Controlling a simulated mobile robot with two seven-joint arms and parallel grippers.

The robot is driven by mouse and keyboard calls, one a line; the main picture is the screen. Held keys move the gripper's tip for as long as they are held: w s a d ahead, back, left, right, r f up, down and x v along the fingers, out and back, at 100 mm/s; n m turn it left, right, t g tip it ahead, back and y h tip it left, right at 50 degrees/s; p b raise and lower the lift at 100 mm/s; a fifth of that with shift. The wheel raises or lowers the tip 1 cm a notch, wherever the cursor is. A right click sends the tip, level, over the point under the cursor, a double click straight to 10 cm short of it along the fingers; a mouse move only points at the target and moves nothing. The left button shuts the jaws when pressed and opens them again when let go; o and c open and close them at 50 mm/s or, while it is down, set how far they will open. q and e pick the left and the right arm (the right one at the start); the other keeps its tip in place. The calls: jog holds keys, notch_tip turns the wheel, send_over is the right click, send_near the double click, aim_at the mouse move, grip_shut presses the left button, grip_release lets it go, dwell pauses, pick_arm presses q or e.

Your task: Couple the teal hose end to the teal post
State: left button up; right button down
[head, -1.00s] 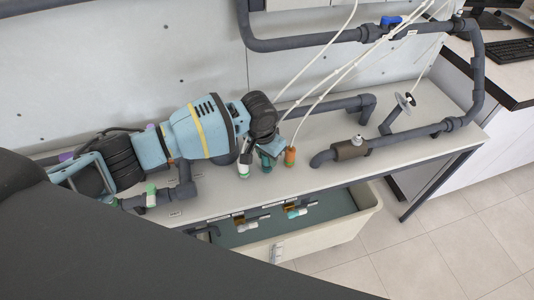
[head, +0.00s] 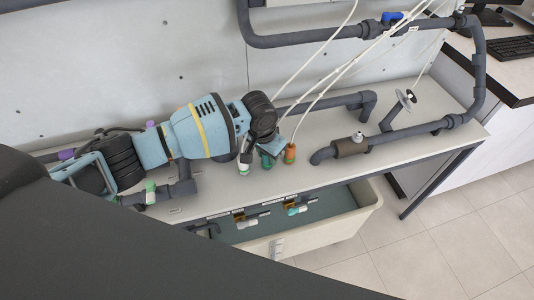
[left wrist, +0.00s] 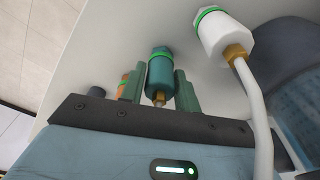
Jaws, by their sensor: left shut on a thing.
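My left gripper (head: 267,157) reaches down over the bench top from the left. In the left wrist view its two green fingers (left wrist: 160,92) are shut on the teal hose end (left wrist: 161,74), a cylinder with a green ring and a brass tip. In the head view the teal hose end (head: 267,163) is small and partly covered by the gripper. I cannot tell whether its far end touches anything. A fitting with a teal end (head: 297,210) sits below the bench's front edge; I cannot tell whether it is the teal post. My right gripper is not in view.
A white hose end (left wrist: 222,36) stands close beside the fingers, with its hose running past the gripper. An orange hose end (head: 290,153) is just right of the gripper. Grey pipes (head: 400,138) lie on the bench, and a tub (head: 330,232) stands below its front edge.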

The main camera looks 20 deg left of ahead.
aim_at(264, 155)
pick_arm(q)
jog(key=o, duration=1.1)
jog(key=shift+f, duration=0.15)
jog(key=shift+c, duration=0.2)
jog(key=r, duration=0.4)
jog(key=s+r+p, duration=0.1)
jog(key=r, duration=0.1)
jog(key=shift+a+r, duration=0.2)
jog(key=shift+r, duration=0.7)
jog(key=shift+s, duration=0.1)
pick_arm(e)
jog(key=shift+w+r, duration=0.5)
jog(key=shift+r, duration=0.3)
